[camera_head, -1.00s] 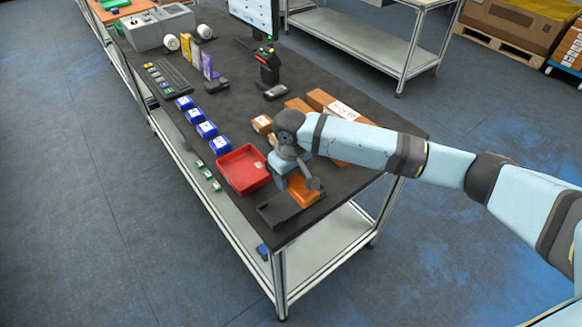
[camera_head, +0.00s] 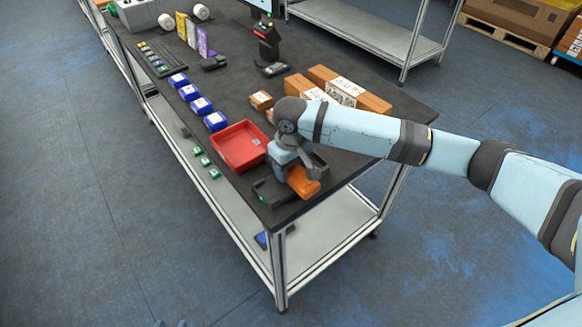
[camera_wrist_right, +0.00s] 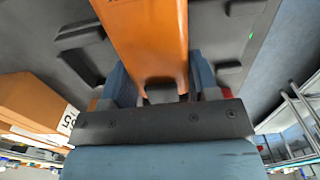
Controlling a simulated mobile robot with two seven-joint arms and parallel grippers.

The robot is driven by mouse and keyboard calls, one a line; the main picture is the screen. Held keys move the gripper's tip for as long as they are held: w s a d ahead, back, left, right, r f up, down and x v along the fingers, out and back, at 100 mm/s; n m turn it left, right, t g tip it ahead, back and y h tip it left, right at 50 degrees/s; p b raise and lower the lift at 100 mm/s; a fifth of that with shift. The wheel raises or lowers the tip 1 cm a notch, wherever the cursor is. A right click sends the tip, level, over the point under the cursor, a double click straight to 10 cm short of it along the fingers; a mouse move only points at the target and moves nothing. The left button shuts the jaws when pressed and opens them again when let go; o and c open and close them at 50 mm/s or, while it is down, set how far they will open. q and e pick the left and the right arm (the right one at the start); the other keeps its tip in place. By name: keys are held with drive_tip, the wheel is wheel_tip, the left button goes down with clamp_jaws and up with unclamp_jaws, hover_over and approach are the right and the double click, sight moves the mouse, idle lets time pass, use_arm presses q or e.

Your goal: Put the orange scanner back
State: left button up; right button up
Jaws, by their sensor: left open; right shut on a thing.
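The orange scanner (camera_head: 303,183) is at the near end of the table, held by my right gripper (camera_head: 292,165). In the right wrist view the orange scanner (camera_wrist_right: 150,35) runs between the two blue fingers of the right gripper (camera_wrist_right: 165,88), which are shut on it. A flat dark base (camera_head: 268,190) with a small green light lies at the table's near corner, just left of the scanner. I cannot tell whether the scanner touches it. My left gripper (camera_head: 172,323) barely shows at the bottom edge, away from the table, and is open.
A red tray (camera_head: 239,147) stands just behind and left of the right gripper. Blue boxes (camera_head: 200,105) line the left edge. Brown cartons (camera_head: 347,90) lie behind the right arm. A black scanner stand (camera_head: 266,45) is farther back. The near table edge is close to the base.

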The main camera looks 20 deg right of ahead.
drive_tip(key=shift+f, duration=0.55)
idle(0.4)
drive_tip(key=o, duration=1.2)
